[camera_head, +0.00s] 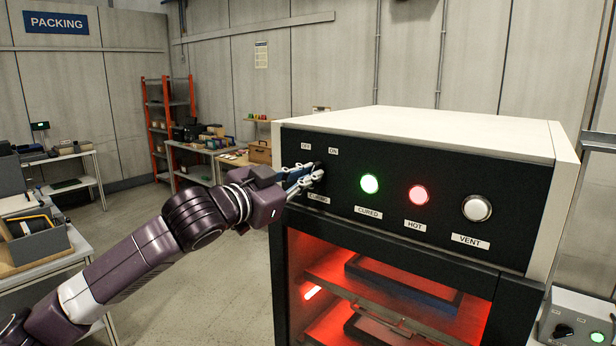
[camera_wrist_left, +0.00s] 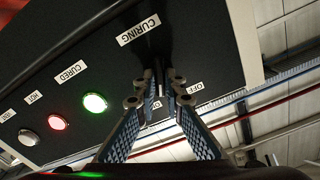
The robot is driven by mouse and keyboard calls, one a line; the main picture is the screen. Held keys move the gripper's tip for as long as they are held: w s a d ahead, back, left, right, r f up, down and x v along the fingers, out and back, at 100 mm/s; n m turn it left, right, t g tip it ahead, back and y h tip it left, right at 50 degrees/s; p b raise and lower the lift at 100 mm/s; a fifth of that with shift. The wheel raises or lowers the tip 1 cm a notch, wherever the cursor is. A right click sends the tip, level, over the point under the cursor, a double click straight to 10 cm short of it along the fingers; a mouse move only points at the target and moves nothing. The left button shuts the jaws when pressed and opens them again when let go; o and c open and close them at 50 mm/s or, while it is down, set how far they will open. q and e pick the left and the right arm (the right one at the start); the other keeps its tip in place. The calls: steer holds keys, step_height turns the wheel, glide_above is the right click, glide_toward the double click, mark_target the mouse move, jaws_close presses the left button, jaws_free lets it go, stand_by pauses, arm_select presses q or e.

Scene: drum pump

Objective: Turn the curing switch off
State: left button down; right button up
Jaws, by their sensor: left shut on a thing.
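The curing oven's black front panel (camera_head: 450,196) carries the CURING switch (camera_head: 318,168), a dark knob between the OFF and ON labels above it and the CURING label below it. My left gripper (camera_head: 308,178) is at this switch, shut on it. In the left wrist view the two blue-padded fingers of my left gripper (camera_wrist_left: 162,88) close around the dark knob, with the CURING label (camera_wrist_left: 139,29) and OFF label (camera_wrist_left: 196,88) beside them. The fingers hide much of the knob, so I cannot tell which way it points. My right gripper is out of view.
A lit green CURED lamp (camera_head: 369,183), a lit red HOT lamp (camera_head: 419,194) and a white VENT button (camera_head: 477,208) sit right of the switch. The oven window (camera_head: 390,290) glows red over trays. A grey control box (camera_head: 578,318) stands at the lower right.

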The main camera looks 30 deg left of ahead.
arm_select(q)
steer(key=n+p, duration=0.1)
steer(key=n, duration=0.5)
steer(key=shift+a+r+n, duration=0.1)
steer(key=shift+n, duration=0.2)
steer(key=n+p, duration=0.1)
steer(key=n, duration=0.2)
steer(key=shift+a+n+p, duration=0.15)
steer(key=shift+n+p, duration=1.15)
steer(key=shift+n, duration=0.8)
steer(key=c, duration=2)
jaws_free()
steer(key=s, duration=0.8)
steer(key=s+a, duration=0.1)
steer(key=s, duration=0.3)
